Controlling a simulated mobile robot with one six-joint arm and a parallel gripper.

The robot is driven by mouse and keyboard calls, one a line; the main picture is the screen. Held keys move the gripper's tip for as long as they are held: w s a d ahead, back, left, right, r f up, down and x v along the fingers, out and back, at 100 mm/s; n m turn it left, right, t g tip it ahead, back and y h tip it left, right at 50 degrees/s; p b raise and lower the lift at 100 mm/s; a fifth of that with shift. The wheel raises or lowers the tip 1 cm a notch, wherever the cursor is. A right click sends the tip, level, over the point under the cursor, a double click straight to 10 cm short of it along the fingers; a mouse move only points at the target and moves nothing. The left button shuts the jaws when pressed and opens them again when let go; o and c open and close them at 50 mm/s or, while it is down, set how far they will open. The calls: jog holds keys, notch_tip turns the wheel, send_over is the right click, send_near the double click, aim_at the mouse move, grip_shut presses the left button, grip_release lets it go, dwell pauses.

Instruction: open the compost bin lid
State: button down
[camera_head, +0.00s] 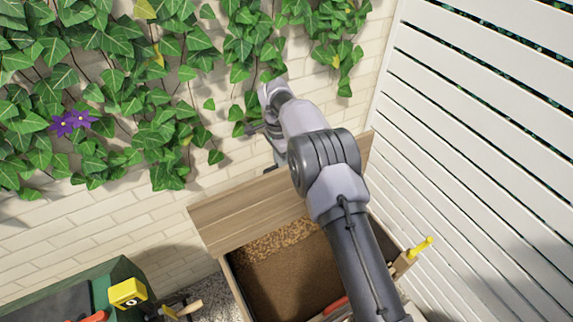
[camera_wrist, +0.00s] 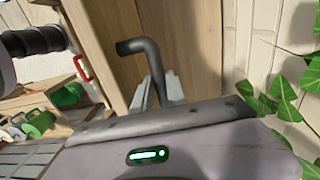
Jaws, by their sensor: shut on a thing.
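The compost bin (camera_head: 233,285) is a wooden box with brown, crumbly material inside, in the lower middle of the head view. Its wooden lid (camera_head: 235,212) stands raised at the back, near the brick wall, and the bin's inside shows. In the wrist view the lid's planks (camera_wrist: 110,30) carry a dark bent handle (camera_wrist: 135,46). My gripper (camera_wrist: 160,88) is shut on the lower part of this handle. In the head view my arm crosses over the bin and hides part of the lid; the handle is hard to make out there.
A brick wall with ivy (camera_head: 150,100) is close behind the lid. A white slatted fence (camera_head: 470,120) stands at the right. A green bin (camera_head: 115,275) and a yellow object (camera_head: 128,293) are at lower left. A yellow-handled tool (camera_head: 421,246) is at the bin's right edge.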

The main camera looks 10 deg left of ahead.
jog(key=shift+w+a+f, duration=0.1)
jog(key=shift+w+f, duration=0.1)
dwell(0.3)
jog(key=c, duration=1.3)
grip_release()
jog(key=shift+w, duration=0.15)
jog(key=shift+c, duration=0.2)
jog(key=shift+r, duration=0.2)
notch_tip(320, 180, up, 17)
jog(key=p, duration=0.7)
jog(key=shift+w+a+p, duration=0.35)
jog(key=shift+w+p, duration=0.05)
